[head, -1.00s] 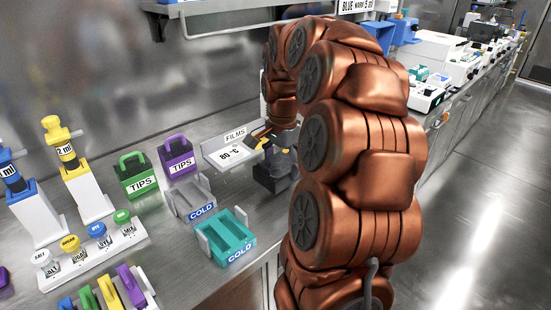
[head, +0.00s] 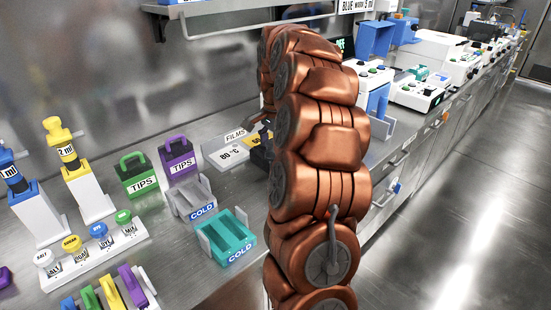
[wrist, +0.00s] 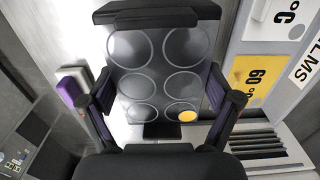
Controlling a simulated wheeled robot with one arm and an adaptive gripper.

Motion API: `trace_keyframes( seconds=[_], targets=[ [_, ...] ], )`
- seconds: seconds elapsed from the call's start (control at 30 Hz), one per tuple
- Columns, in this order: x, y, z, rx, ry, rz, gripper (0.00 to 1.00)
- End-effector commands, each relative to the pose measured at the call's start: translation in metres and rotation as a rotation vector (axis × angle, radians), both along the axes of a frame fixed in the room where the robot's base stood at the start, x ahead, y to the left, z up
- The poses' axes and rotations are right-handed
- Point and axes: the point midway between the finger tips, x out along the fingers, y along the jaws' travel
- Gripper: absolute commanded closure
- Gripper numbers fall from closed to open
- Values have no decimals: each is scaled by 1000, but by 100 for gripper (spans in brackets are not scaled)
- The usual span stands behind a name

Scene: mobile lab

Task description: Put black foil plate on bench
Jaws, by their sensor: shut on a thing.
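The black foil plate (wrist: 158,75) fills the middle of the wrist view. It has a dark grey top with six round well outlines, black ends, and a yellow spot in the lower right well. My gripper (wrist: 158,100) is shut on it, one finger at each side. In the head view my copper arm hides the plate and most of the gripper. The steel bench (head: 190,255) runs along the wall. I cannot tell how high the plate is above it.
The FILMS holder (head: 222,156) with 80 °C and yellow 60 °C labels is beside my arm. A slotted black rack (wrist: 262,145) is at lower right. Cold blocks (head: 228,238), tip boxes (head: 178,158) and pipette stands (head: 85,190) stand left. Machines (head: 415,92) line the right.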

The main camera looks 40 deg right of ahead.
Motion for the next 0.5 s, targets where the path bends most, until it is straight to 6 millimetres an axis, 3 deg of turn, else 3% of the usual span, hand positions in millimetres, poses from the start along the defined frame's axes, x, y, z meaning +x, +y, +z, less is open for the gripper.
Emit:
trace_keyframes(
  seconds=[0.3, 0.5],
  targets=[
    [-1, 1, -31, 2, 2, 0, 60],
    [0, 0, -35, -1, -2, -1, 60]
  ],
)
